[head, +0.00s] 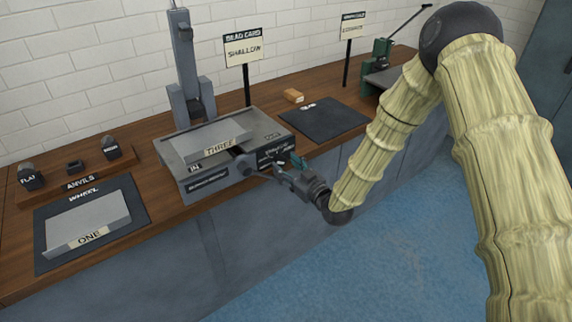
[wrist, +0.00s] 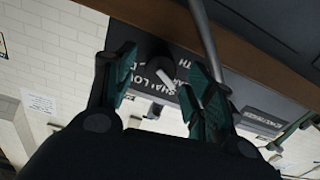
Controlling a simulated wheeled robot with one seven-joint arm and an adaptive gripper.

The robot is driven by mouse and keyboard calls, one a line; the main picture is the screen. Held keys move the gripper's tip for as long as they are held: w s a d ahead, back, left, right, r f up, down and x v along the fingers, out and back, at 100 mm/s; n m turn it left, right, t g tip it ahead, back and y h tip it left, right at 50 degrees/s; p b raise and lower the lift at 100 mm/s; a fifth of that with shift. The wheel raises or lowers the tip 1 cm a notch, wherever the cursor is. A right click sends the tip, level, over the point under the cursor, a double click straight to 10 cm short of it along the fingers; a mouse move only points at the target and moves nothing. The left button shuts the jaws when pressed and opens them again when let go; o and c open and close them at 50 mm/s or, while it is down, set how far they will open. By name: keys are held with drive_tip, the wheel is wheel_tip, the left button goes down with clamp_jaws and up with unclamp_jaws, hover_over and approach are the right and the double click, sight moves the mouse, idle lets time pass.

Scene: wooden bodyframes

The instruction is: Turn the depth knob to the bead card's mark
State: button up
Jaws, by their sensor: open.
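The bead card (head: 243,49) stands on a post behind the bead machine and reads SHALLOW. The depth knob (wrist: 160,52) shows in the wrist view as a dark round shape with a white pointer line, on a dark label plate (wrist: 180,98) where SHALLOW is partly readable. I cannot tell exactly which mark the pointer meets. My gripper (head: 286,163) is at the front right of the machine (head: 205,178), facing the plate. In the wrist view my gripper (wrist: 162,76) is open, its green-padded fingers on either side of the knob, with no clear contact. In the head view the gripper hides the knob.
A grey crank rod (wrist: 203,35) passes close to the fingers; its dark hub (head: 246,164) is left of my gripper. A panel marked THREE (head: 222,144) lies on the machine. A dark mat (head: 324,119) lies to the right, panel ONE (head: 88,225) to the left.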

drive_tip(key=shift+w+a, duration=0.25)
drive_tip(key=shift+w, duration=0.1)
drive_tip(key=c, duration=1)
